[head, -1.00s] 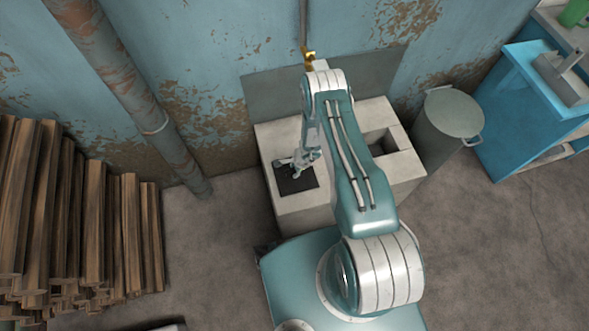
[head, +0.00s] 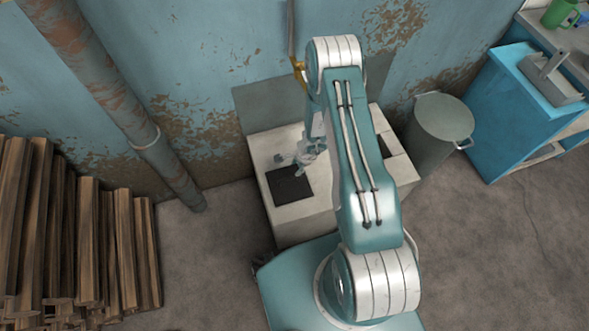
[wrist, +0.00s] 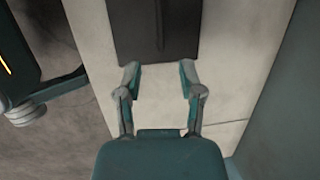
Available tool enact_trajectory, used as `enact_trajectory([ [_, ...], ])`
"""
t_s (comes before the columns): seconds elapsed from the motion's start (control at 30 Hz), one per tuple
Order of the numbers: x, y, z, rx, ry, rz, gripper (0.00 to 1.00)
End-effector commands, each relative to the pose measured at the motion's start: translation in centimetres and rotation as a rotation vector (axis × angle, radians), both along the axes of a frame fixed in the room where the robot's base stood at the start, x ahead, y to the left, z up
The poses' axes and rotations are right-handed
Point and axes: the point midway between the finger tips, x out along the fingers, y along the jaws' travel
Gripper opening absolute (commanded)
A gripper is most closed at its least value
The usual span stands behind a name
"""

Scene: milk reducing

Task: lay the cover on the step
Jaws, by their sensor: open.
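The cover looks like a dark, flat square plate (head: 290,186). It lies on the left part of the top of a pale block, the step (head: 309,213). In the wrist view the dark cover (wrist: 153,30) shows at the top with a thin ridge down its middle, cut off by the frame edge. My gripper (wrist: 160,77) is open, its two fingers apart and empty, just short of the cover's near edge. In the head view my gripper (head: 305,157) is at the cover's upper right; my arm hides part of the block.
A recess (head: 382,147) opens in the block's right part, partly behind my arm. A lidded grey bin (head: 441,122) stands close on the right, and a blue bench (head: 520,110) beyond it. Stacked timber (head: 80,235) is at left. A rusty pipe (head: 110,90) runs along the wall.

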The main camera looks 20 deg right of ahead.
Motion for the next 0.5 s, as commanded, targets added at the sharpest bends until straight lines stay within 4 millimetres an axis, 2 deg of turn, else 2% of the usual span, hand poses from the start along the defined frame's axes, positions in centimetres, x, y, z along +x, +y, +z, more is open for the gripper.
enact_trajectory([
  [0.17, 1.0, 0.2, 2.3, 0.004, -0.032, 0.035, 0.49],
  [0.3, 2.9, 0.8, 6.6, 0.014, -0.096, 0.116, 0.49],
  [0.5, 4.7, 2.0, 13.1, 0.022, -0.183, 0.248, 0.49],
])
